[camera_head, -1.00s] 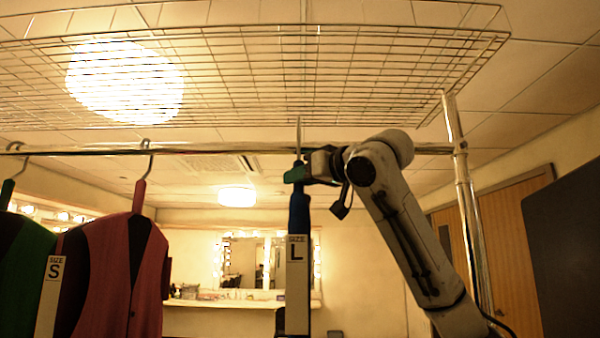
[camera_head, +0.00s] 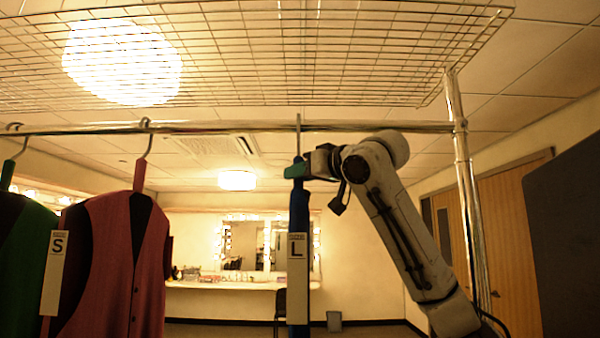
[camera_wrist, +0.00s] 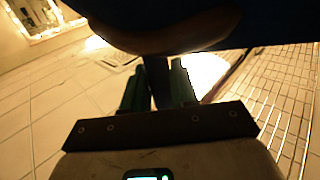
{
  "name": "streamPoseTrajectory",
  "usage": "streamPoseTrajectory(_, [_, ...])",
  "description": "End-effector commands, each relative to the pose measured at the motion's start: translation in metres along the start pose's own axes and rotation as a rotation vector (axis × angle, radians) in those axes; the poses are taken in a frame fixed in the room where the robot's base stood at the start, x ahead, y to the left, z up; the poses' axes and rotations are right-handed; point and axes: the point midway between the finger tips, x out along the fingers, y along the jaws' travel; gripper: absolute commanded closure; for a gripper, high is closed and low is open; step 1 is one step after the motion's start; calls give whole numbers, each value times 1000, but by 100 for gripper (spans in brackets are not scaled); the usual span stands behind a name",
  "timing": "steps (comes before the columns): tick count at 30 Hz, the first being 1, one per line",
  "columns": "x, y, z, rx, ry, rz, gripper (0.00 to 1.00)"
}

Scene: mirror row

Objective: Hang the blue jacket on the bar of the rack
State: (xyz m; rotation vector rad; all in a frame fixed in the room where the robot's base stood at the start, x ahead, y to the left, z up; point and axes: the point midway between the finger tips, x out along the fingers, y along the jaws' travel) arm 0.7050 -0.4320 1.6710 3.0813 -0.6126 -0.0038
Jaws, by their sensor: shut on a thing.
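The blue jacket (camera_head: 299,212) hangs upright, seen edge-on, with a white size L tag (camera_head: 297,265) on it. My gripper (camera_head: 298,171) is shut on the jacket's hanger just below its hook. The thin metal hook (camera_head: 298,132) crosses the rack's bar (camera_head: 225,127) in the head view, and its top shows a little above the bar. Whether it rests on the bar, I cannot tell. In the wrist view, my gripper's dark fingers (camera_wrist: 158,88) point up towards the jacket's dark blue cloth (camera_wrist: 265,22); the hook is not clear there.
A wire shelf (camera_head: 250,60) lies above the bar. A chrome post (camera_head: 466,190) stands right of my arm. The bar between vest and jacket is clear.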

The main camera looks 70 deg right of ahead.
Motion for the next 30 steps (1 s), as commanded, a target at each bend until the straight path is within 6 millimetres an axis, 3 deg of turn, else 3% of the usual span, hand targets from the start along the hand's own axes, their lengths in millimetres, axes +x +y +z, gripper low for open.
streamPoseTrajectory(12, [-1,0,1,0,4,0,100])
streamPoseTrajectory(13, [-1,0,1,0,4,0,71])
streamPoseTrajectory(21, [0,0,2,0,2,0,45])
streamPoseTrajectory(27, [0,0,4,1,-2,0,42])
streamPoseTrajectory(30, [0,0,3,1,-1,0,33])
